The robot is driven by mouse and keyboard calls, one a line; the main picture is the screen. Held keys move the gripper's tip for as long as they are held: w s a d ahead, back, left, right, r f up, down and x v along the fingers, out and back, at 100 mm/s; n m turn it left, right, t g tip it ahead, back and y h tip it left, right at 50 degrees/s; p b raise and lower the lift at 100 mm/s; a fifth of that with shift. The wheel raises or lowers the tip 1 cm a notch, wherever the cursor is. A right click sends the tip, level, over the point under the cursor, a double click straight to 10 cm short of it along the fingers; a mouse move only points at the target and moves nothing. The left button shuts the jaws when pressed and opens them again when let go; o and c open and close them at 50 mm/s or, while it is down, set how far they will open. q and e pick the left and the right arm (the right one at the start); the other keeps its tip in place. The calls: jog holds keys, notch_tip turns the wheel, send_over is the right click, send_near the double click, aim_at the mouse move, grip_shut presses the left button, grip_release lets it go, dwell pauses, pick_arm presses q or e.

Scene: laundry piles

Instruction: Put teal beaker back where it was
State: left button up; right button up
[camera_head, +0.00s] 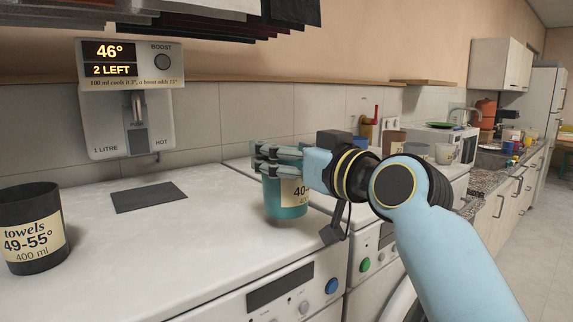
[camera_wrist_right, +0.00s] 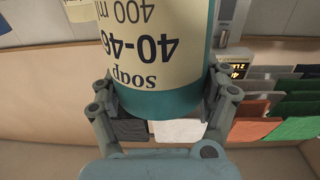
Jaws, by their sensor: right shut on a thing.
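The teal beaker (camera_head: 287,206) is held upright by my right gripper (camera_head: 278,165), whose fingers close around its upper part, above the right part of the white machine top. In the right wrist view the beaker (camera_wrist_right: 162,102) shows upside down between the fingers, with a cream label reading "soap", "40-46" and "400 ml". I cannot tell whether its base touches the surface. My left gripper is in neither view.
A dark beaker (camera_head: 33,235) labelled "towels 49-55°" stands at the far left. A dark mat (camera_head: 149,197) lies below the wall dispenser (camera_head: 128,110), whose display reads 46° and "2 LEFT". Other containers (camera_head: 447,153) stand at the back right. The machine top's middle is clear.

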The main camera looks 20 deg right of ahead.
notch_tip(320, 180, down, 2)
jog(key=shift+f, duration=0.2)
jog(key=o, duration=1.2)
jog(key=shift+r, duration=0.2)
jog(key=b+v, duration=0.2)
jog(key=v, duration=1)
